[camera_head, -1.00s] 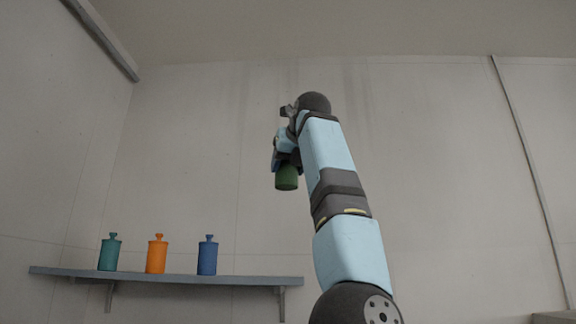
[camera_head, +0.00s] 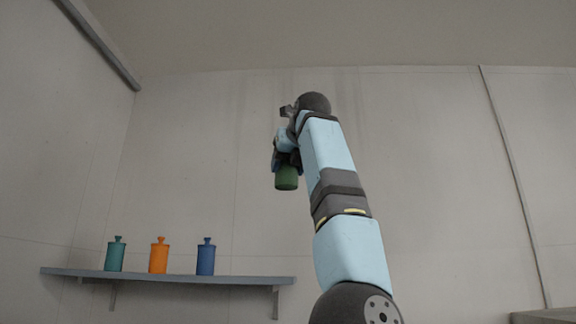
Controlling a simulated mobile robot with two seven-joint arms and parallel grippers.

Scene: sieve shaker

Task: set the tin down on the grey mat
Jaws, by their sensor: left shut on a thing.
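A dark green tin (camera_head: 286,179), a short cylinder, hangs upright below my left gripper (camera_head: 287,163) in the middle of the head view. My left gripper is shut on its upper part, which the fingers partly hide. The tin is held up in the air, apart from any surface, with the bare wall behind it. The grey mat is not in view. My right gripper is not in view.
A grey wall shelf (camera_head: 170,278) at the lower left holds a teal bottle (camera_head: 115,257), an orange bottle (camera_head: 158,258) and a blue bottle (camera_head: 206,259). A grey-brown surface (camera_head: 545,317) shows at the lower right corner. The wall between is bare.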

